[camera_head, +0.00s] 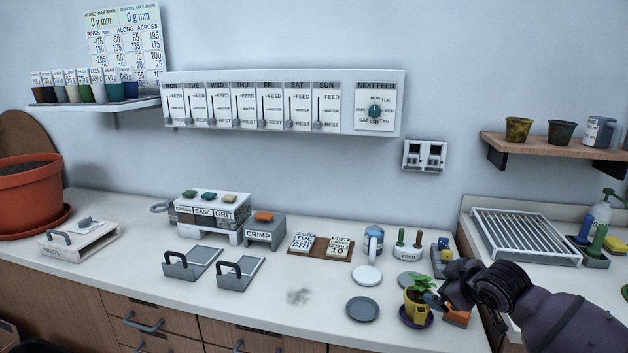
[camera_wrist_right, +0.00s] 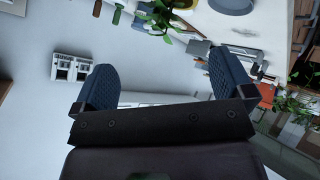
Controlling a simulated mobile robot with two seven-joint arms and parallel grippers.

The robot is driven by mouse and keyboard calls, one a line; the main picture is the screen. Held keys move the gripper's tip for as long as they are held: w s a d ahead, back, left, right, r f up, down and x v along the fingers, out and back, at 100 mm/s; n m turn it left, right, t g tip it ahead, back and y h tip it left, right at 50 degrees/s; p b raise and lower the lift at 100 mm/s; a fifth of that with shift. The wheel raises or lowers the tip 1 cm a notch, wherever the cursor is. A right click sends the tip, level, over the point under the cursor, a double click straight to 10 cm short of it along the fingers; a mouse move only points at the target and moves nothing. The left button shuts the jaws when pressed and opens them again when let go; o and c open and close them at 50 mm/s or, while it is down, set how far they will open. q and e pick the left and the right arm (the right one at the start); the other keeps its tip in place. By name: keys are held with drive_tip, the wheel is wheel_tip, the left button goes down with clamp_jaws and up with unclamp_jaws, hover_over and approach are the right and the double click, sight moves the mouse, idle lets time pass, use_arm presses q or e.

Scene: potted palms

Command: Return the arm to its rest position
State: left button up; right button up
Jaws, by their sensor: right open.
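My right gripper (camera_head: 436,300) comes in from the right in the head view, over the right part of the counter. In that view its tip overlaps a small leafy plant in a yellow pot (camera_head: 417,307) on a purple saucer (camera_head: 416,319). In the right wrist view the two blue fingers of my right gripper (camera_wrist_right: 160,90) are spread apart with nothing between them. The plant's leaves (camera_wrist_right: 163,15) show beyond the fingers at the top of that view. My left gripper is not in view.
A grey disc (camera_head: 363,309) and a white disc (camera_head: 367,275) lie left of the plant. A blue-and-white mug (camera_head: 373,243) and the FEED stand (camera_head: 408,252) are behind. An orange block (camera_head: 457,317) lies under my arm.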

drive_tip(key=s+a+f+m+t+y, duration=0.1)
drive_tip(key=s+a+f+m+t, duration=0.3)
drive_tip(key=s+f, duration=0.7)
drive_tip(key=s+f+m+g+h, duration=0.1)
drive_tip(key=s+f, duration=0.3)
drive_tip(key=s, duration=0.5)
drive_tip(key=s+d+f+m+g+h, duration=0.1)
drive_tip(key=s+f, duration=0.3)
drive_tip(key=s, duration=0.4)
drive_tip(key=s+d+f+m+g+h, duration=0.1)
drive_tip(key=s+f, duration=0.3)
drive_tip(key=s, duration=0.5)
drive_tip(key=shift+s+d+f+m, duration=0.2)
drive_tip(key=shift+s+f+m, duration=0.1)
drive_tip(key=shift+m, duration=0.3)
